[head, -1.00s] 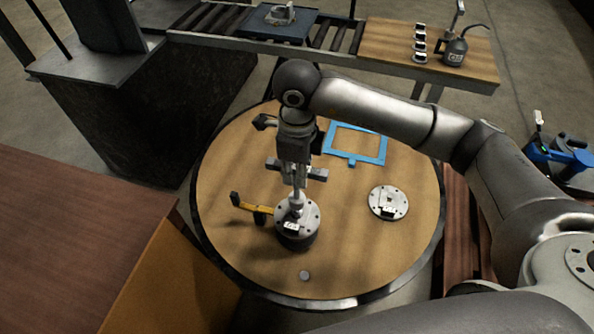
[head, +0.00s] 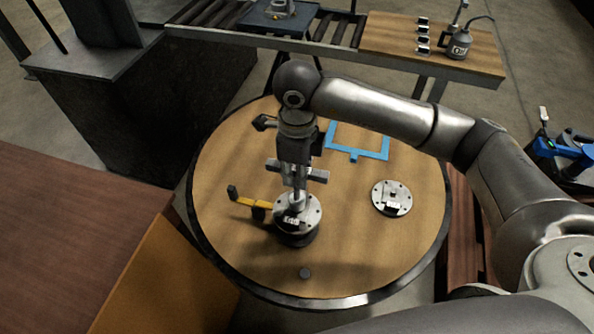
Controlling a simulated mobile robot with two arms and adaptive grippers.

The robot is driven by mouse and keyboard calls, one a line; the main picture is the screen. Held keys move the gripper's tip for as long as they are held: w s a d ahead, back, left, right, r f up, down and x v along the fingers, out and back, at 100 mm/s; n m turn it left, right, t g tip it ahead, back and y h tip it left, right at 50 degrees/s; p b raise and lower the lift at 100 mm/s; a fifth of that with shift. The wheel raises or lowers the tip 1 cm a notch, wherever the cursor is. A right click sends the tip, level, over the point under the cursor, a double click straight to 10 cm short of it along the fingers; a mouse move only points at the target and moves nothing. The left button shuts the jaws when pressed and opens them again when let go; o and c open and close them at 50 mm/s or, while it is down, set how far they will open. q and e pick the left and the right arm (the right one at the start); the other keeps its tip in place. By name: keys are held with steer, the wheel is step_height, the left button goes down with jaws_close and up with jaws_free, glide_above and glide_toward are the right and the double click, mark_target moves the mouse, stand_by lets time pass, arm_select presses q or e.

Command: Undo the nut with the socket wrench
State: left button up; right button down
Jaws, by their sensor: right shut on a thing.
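My right gripper (head: 297,174) points straight down over the round wooden table. It is shut on the socket wrench (head: 298,198), whose lower end meets the top of a round metal flanged part (head: 298,226). The nut is hidden under the wrench's socket, so I cannot tell whether it turns. The flanged part sits on a dark base and carries a small white label. My left gripper is not in view.
A second metal disc (head: 391,198) lies on the table (head: 350,255) at the right. A blue frame (head: 372,153) lies behind. A yellow and black tool (head: 250,201) is left of the flanged part.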

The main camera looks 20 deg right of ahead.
steer(key=shift+f+b, duration=0.55)
steer(key=shift+f, duration=0.15)
steer(key=shift+r+p, duration=0.5)
steer(key=shift+r, duration=0.5)
steer(key=m, duration=1.5)
steer(key=shift+p, duration=0.35)
steer(key=m+p, duration=0.1)
steer(key=m, duration=0.4)
steer(key=shift+m, duration=0.3)
steer(key=shift+f, duration=0.2)
